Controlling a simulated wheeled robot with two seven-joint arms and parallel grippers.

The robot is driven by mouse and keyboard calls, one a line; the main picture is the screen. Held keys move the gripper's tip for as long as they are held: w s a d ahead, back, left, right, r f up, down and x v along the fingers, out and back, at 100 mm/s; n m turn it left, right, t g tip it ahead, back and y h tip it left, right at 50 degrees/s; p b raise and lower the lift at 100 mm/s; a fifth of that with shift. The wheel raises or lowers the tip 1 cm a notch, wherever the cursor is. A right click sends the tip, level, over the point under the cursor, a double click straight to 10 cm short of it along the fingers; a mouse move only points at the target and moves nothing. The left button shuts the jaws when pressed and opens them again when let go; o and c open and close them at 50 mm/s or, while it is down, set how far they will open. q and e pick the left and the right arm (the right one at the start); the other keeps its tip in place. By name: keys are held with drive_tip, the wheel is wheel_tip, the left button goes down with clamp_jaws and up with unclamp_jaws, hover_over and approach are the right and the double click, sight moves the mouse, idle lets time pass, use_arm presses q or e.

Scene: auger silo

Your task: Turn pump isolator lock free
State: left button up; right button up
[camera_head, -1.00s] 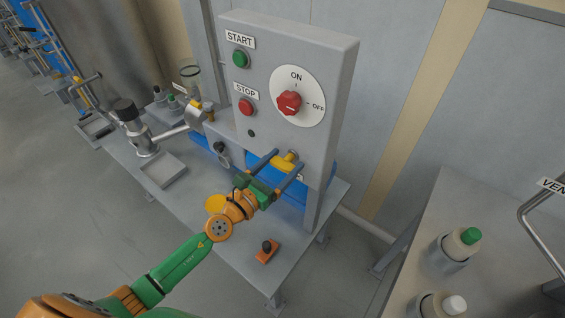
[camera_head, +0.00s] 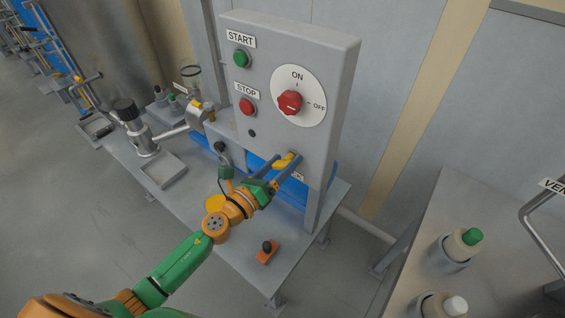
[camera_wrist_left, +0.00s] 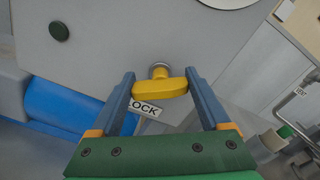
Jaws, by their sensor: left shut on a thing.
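The yellow lock key (camera_head: 284,162) sticks out low on the front of the grey control panel (camera_head: 325,75). In the left wrist view the key (camera_wrist_left: 160,89) is a yellow bar on a round metal stem, with a partly hidden white label reading "OCK" (camera_wrist_left: 145,108) below it. My left gripper (camera_head: 281,166) has its blue fingers on either side of the key. In the left wrist view the gripper (camera_wrist_left: 160,80) is shut on the key's two ends. The red rotary switch (camera_head: 290,103) sits above on a white disc marked ON and OFF. My right gripper is not in view.
A green START button (camera_head: 240,59) and red STOP button (camera_head: 246,106) are left of the switch. An orange base with a black knob (camera_head: 267,250) stands on the bench below. Bottles (camera_head: 455,250) stand on the right bench.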

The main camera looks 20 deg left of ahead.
sight(278, 168)
use_arm(q)
drive_tip(key=n, duration=0.6)
drive_tip(key=shift+a, duration=0.1)
drive_tip(key=n+p, duration=0.1)
drive_tip(key=n, duration=0.4)
drive_tip(key=shift+w+f, duration=0.1)
drive_tip(key=shift+n, duration=0.4)
drive_tip(key=o, duration=1.2)
drive_tip(key=shift+f, duration=0.1)
drive_tip(key=b+v, duration=0.1)
drive_tip(key=v, duration=0.5)
drive_tip(key=shift+s+f, duration=0.1)
drive_tip(key=shift+s, duration=0.25)
drive_tip(key=shift+s+a, duration=0.1)
drive_tip(key=shift+s, duration=0.1)
